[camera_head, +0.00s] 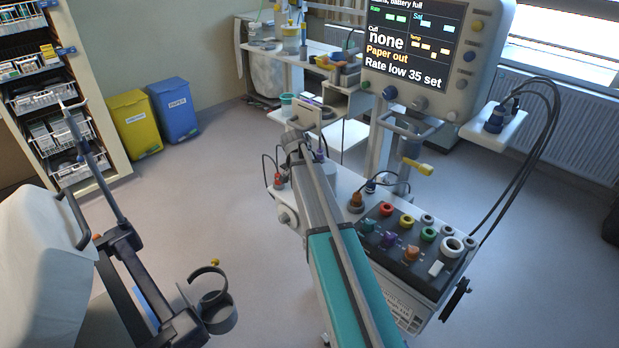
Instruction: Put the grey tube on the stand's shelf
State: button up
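The stand (378,140) carries a monitor and rises at the centre right. A white shelf (508,128) juts out at its right, with a dark blue plug and looped black cables on it. A wider white deck (343,182) lies lower, beside a dark panel with coloured ring sockets. I cannot single out the grey tube with certainty; small grey round pieces (428,219) sit on the panel's right side. My teal and grey arm reaches up from the bottom across the deck's left part. My gripper appears to be at its far end near the deck; its fingers cannot be made out.
A stretcher rail with a grey ring holder (218,312) is at the lower left. Yellow (136,125) and blue (174,110) bins stand by the wall beside a basket rack (98,140). A cluttered side table (305,57) is behind. The floor between is clear.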

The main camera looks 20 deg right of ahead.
jog(key=shift+f, duration=0.2)
jog(key=shift+o, duration=1.4)
jog(key=shift+f, duration=0.1)
jog(key=o, duration=0.5)
jog(key=shift+p+v, duration=0.6)
jog(key=shift+v, duration=0.2)
jog(key=shift+s+a, duration=0.15)
jog(key=shift+a, duration=0.1)
jog(key=s+a, duration=0.1)
jog(key=a, duration=0.2)
jog(key=s+a, duration=0.1)
jog(key=a, duration=0.3)
jog(key=s+a, duration=0.2)
jog(key=a, duration=0.1)
jog(key=shift+a, duration=0.35)
